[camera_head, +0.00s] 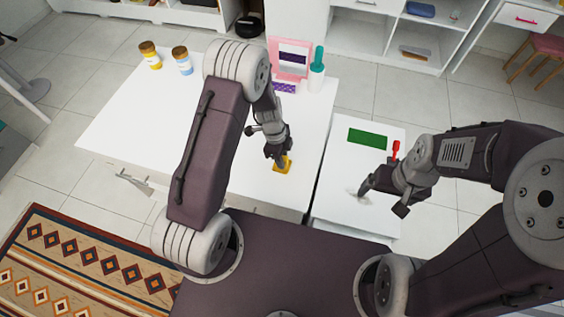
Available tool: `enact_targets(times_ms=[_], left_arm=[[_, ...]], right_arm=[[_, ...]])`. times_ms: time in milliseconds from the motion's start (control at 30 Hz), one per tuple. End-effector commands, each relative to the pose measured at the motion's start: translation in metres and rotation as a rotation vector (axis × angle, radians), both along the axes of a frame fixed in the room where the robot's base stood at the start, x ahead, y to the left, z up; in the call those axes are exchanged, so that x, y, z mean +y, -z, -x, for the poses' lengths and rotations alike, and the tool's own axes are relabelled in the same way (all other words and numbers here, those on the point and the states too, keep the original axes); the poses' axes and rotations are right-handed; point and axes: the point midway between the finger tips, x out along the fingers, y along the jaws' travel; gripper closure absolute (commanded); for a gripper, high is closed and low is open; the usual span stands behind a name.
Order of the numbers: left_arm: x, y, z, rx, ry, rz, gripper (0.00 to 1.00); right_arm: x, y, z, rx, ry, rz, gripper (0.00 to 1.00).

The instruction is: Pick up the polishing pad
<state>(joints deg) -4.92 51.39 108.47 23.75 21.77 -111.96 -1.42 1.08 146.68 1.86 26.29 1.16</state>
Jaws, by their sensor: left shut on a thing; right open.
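A small yellow pad (288,166), which looks like the polishing pad, is at the white table's near right part. My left gripper (278,162) points down and is shut on it, with its fingers covering part of the pad. I cannot tell whether the pad touches the tabletop or is slightly lifted. My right gripper (378,197) is open and empty, above the lower white surface to the right.
A flat green rectangle (367,138) and a red object (395,150) lie on the lower white surface (340,185). On the white table (135,112) stand two jars (183,61), a teal-capped bottle (317,72) and a pink item (289,52). The table's left part is clear.

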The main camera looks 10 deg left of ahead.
Motion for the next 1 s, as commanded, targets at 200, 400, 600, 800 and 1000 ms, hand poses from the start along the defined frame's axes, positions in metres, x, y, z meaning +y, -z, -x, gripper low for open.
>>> enact_targets(times_ms=[200,400,600,800,1000], left_arm=[[-0.033,-0.034,0.004,-0.004,0.008,0.0,1.0],[-0.08,-0.062,0.012,-0.003,0.007,0.001,1.0],[-0.109,-0.081,0.017,-0.001,0.003,0.001,1.0],[-0.116,-0.085,0.018,0.0,0.0,0.0,1.0],[-0.115,-0.085,0.018,0.0,0.0,0.0,0.84]], right_arm=[[0.0,0.006,0.0,0.0,0.0,0.0,0.1],[0.0,0.01,0.0,0.0,0.0,0.0,0.1],[0.0,0.011,0.0,0.0,0.0,0.0,0.1],[0.0,0.011,0.0,0.0,0.0,0.0,0.1],[0.0,0.011,0.0,0.0,0.0,0.0,0.1]])
